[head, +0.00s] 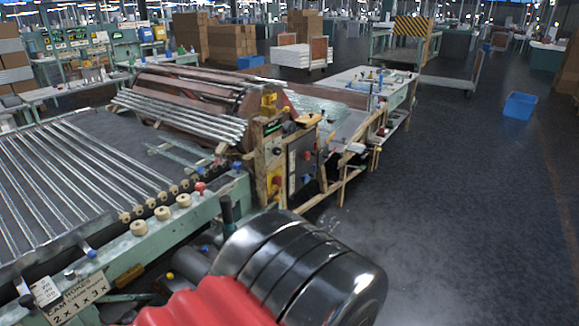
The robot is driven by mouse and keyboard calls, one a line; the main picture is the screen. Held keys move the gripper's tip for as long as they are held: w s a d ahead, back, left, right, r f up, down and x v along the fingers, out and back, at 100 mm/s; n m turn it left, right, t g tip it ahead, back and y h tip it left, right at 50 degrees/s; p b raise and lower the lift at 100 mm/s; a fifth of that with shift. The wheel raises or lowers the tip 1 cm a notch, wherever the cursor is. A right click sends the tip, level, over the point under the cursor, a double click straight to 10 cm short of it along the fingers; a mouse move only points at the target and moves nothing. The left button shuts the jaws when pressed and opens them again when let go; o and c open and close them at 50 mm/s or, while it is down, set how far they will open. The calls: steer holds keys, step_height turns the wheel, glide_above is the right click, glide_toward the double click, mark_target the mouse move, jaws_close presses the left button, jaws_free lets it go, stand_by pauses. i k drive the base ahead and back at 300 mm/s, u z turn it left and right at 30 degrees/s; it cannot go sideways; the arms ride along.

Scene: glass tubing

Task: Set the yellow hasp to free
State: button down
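The machine's control post (270,165) stands near the middle of the head view, at the right end of the roller bed. No gripper fingers show in the head view, so I cannot tell whether my gripper is open or shut.
A roller bed (70,170) with glass tubes fills the left, edged by a green rail (160,235) with knobs. A workbench (370,85) stands behind the post. A blue bin (519,105) sits on the open dark floor (460,200) at right. Stacked cartons (235,45) stand far back.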

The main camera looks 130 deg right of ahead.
mark_target(276, 198)
steer(key=z, duration=4.55)
